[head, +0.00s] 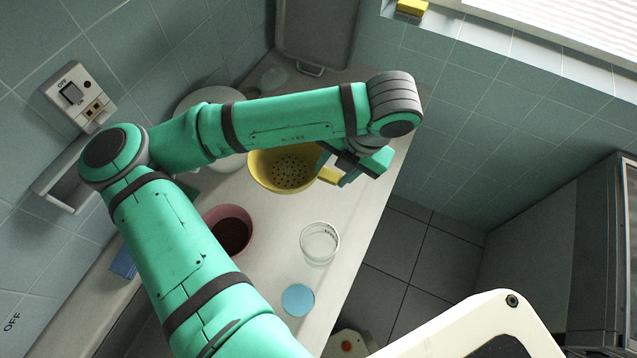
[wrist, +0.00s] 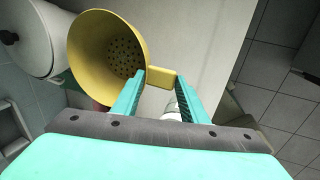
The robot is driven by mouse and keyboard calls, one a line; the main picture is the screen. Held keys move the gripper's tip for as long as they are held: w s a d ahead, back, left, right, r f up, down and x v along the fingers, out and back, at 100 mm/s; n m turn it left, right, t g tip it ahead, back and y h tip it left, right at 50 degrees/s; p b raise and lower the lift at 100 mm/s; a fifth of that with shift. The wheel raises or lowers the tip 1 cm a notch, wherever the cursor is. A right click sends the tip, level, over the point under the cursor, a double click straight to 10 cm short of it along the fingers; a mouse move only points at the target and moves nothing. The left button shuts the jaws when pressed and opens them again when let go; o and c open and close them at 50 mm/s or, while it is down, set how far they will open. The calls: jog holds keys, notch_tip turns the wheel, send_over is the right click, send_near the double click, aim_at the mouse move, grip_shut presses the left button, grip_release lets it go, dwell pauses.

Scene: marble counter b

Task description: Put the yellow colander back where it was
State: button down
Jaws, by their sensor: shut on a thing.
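The yellow colander (head: 283,172) is a round bowl with holes in its bottom and a short handle on its right side. In the head view it is over the far part of the counter, partly hidden behind my forearm. My gripper (head: 343,165) is at the handle. In the wrist view the colander (wrist: 107,50) is at upper left, its handle between the fingers of my gripper (wrist: 158,85), which is shut on it. I cannot tell whether the colander touches the counter.
A pink bowl (head: 229,229) with dark contents, a clear glass jar (head: 320,243) and a blue disc (head: 298,300) are on the near counter (head: 262,270). The counter's right edge drops to the floor.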

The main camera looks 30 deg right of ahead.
aim_at(334, 181)
jog(key=f, duration=0.4)
jog(key=shift+s+a+f, duration=0.25)
jog(key=shift+s+a, duration=0.05)
jog(key=shift+a, duration=0.05)
jog(key=shift+d+f, duration=0.2)
jog(key=shift+f, duration=1.7)
jog(key=c, duration=1.1)
grip_release()
jog(key=shift+w, duration=0.1)
jog(key=shift+v, duration=6.1)
jog(key=shift+f, duration=0.1)
